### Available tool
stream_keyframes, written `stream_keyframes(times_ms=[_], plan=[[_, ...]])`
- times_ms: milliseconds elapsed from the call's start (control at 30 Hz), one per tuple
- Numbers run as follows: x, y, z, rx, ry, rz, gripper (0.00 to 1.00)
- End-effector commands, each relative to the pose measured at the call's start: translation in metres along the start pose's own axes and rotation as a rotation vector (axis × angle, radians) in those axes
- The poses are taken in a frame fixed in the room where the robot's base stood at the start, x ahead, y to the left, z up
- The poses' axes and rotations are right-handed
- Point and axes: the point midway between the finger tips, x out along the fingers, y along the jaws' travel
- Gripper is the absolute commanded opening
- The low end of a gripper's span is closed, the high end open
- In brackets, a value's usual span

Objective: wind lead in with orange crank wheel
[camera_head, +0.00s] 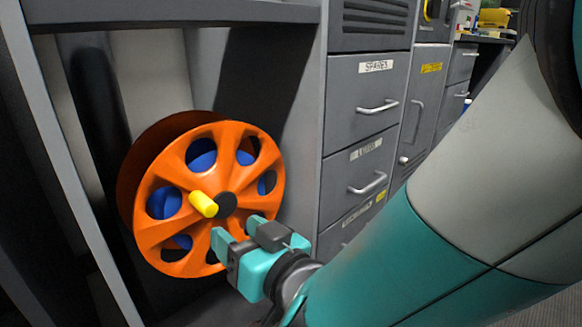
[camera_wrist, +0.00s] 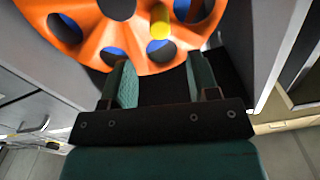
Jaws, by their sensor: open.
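The orange crank wheel (camera_head: 190,170) is a spoked reel with blue lead showing through its openings. It stands upright in an open grey bay at the left of the head view. A yellow crank handle (camera_head: 203,204) sticks out from its face, beside a black hub (camera_head: 226,204). My gripper (camera_head: 237,230) is open and empty, just in front of the wheel's lower right. In the wrist view the wheel (camera_wrist: 95,38) fills the top. The yellow handle (camera_wrist: 160,21) is ahead of my open fingers (camera_wrist: 162,82) and not between them.
Grey drawers (camera_head: 367,95) with metal handles and labels, one reading SPARES, stand to the right of the bay. A grey shelf (camera_head: 170,13) crosses above the wheel. A bay post (camera_head: 75,165) stands at the left. A cluttered bench (camera_head: 490,30) is far back right.

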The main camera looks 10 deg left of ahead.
Motion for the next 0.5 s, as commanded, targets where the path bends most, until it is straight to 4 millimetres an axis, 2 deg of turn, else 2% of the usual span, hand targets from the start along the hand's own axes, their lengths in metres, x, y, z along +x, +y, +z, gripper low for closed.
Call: stream_keyframes(times_ms=[33, 233, 500], plan=[[0.009, 0.0, -0.008, 0.001, -0.001, 0.003, 0.55], [0.047, 0.0, -0.008, 0.003, 0.002, 0.002, 0.55], [0.089, 0.002, 0.002, 0.002, 0.004, 0.002, 0.55]])
